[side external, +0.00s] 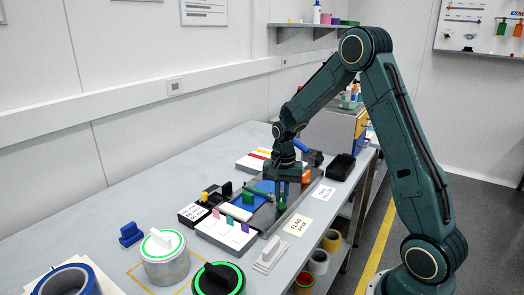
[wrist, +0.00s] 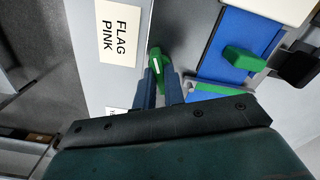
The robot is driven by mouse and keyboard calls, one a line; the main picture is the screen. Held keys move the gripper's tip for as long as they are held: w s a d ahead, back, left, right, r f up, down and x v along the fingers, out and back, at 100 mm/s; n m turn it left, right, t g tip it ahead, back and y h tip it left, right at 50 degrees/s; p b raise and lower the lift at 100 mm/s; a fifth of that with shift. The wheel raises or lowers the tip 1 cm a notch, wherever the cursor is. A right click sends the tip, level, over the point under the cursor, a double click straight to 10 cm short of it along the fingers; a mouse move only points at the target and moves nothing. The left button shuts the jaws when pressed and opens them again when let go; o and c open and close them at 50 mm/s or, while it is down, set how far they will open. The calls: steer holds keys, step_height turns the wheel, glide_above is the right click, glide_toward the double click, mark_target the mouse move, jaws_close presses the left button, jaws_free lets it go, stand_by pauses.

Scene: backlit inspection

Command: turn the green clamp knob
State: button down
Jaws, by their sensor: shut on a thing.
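The green clamp knob (wrist: 155,60) has a white line on its top and sits between the blue fingers of my gripper (wrist: 160,78) in the wrist view. My gripper is shut on it. In the side view my gripper (side external: 283,188) points down over the front right part of the grey tray, and the green knob (side external: 282,205) shows at its fingertips. The knob's underside and any clamp screw below it are hidden.
A green block (wrist: 242,58) stands on a blue plate (wrist: 240,25) right of the knob. A "FLAG PINK" card (side external: 297,225) lies at the table's front edge. A box with coloured tabs (side external: 226,234) stands left of the tray. A black bin (side external: 341,167) is at the right.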

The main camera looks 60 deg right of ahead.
mark_target(282, 197)
steer(key=m, duration=0.5)
stand_by(0.5)
steer(key=c, duration=1.5)
jaws_free()
steer(key=shift+r, duration=0.1)
step_height(282, 197, up, 14)
steer(key=shift+f, duration=0.15)
